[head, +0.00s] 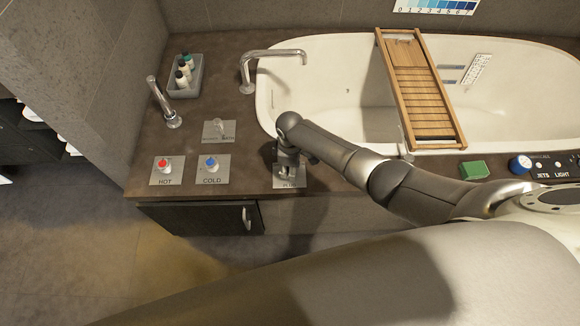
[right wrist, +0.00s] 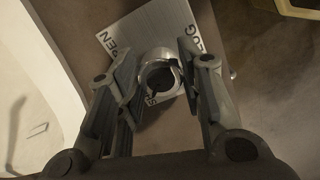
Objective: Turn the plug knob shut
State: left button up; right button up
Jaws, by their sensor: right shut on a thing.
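The plug plate (head: 290,185) is a small metal plate on the dark vanity top, at the front edge beside the tub. In the right wrist view the plate (right wrist: 118,38) shows parts of the words OPEN and PLUG. The round silver plug knob (right wrist: 158,56) stands on it. My right gripper (head: 287,166) reaches down over the plate, and in the right wrist view its two fingers (right wrist: 158,78) are shut on the knob, one on each side. The knob is hidden by the gripper in the head view. My left gripper is not in view.
The cold knob (head: 210,164) and hot knob (head: 164,167) stand left of the plug plate. A selector plate (head: 219,131) and spouts are behind. The white bathtub (head: 330,100) carries a wooden caddy (head: 418,85). A green block (head: 474,170) lies on the right ledge.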

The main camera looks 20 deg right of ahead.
jog(key=o, duration=1)
jog(key=shift+r, duration=6)
